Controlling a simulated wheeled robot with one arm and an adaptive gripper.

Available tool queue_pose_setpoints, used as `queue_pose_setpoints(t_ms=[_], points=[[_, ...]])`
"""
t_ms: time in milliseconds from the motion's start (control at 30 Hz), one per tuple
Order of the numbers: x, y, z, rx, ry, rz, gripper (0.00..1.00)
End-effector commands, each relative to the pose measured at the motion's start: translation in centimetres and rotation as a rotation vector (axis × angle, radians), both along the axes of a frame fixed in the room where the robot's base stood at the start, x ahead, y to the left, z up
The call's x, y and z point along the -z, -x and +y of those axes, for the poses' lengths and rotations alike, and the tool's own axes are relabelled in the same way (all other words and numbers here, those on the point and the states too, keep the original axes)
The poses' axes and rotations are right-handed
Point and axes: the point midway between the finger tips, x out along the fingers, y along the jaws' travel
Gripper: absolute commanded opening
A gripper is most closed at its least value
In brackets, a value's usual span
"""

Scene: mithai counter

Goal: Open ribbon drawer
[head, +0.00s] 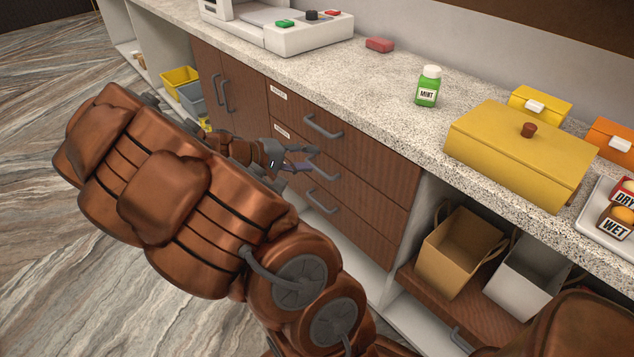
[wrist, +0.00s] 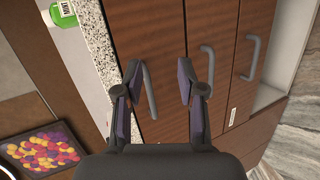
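The brown wooden drawers (head: 372,178) form a stack under the counter, each with a grey bar handle, and look shut. Small white labels (head: 279,92) on the upper two are too small to read, so I cannot tell which is the ribbon drawer. The top handle (head: 322,127) shows clear in the head view. My gripper (head: 309,160) is open and empty in front of the stack. In the wrist view, the handle nearest the counter (wrist: 150,90) lies between the open fingers, closer to the left one; I cannot tell whether they touch. The right finger partly overlaps the neighbouring handle.
The speckled counter (head: 390,110) above holds a green mint bottle (head: 428,87) and a yellow box (head: 520,155). Open shelves with bags (head: 460,250) stand right of the drawers. A cupboard (head: 228,88) with two handles is left. The marbled floor (head: 40,220) is clear.

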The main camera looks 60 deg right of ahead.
Motion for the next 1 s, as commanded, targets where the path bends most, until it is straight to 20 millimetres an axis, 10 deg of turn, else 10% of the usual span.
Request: queue_pose_setpoints(t_ms=[400,1000], points=[[12.9,-6.8,-6.1,-0.177,0.164,0.089,0.39],[15.8,-7.0,-10.7,-0.215,0.177,0.094,0.39]])
